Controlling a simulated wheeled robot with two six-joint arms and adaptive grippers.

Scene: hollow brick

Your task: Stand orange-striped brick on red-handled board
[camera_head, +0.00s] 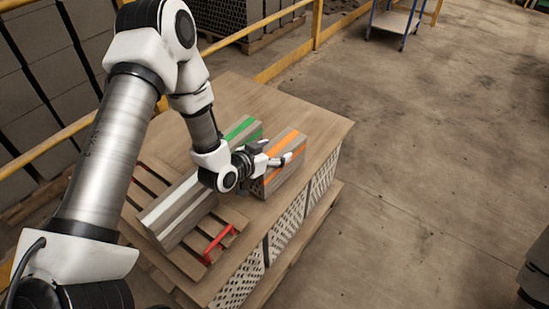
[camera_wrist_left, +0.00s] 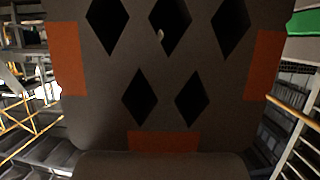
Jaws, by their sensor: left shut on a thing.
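The orange-striped brick (camera_head: 287,147) is a grey block with orange bands, on the wooden table right of the green-striped brick. My left gripper (camera_head: 276,153) is shut on it near its middle. In the left wrist view the brick's face (camera_wrist_left: 155,75) fills the middle, with diamond-shaped holes and orange patches; the fingers cannot be made out there. The red-handled board (camera_head: 196,242) is a slatted wooden board at the table's left, its red handle (camera_head: 217,244) at the near side. I cannot tell whether the brick is clear of the table. My right gripper is out of view.
A white-striped brick (camera_head: 172,220) lies on the slatted board. A green-striped brick (camera_head: 243,129) is behind my left wrist and shows at the right edge of the wrist view (camera_wrist_left: 303,23). The table top (camera_head: 322,124) is bare at the far right. A yellow rail (camera_head: 280,66) runs behind.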

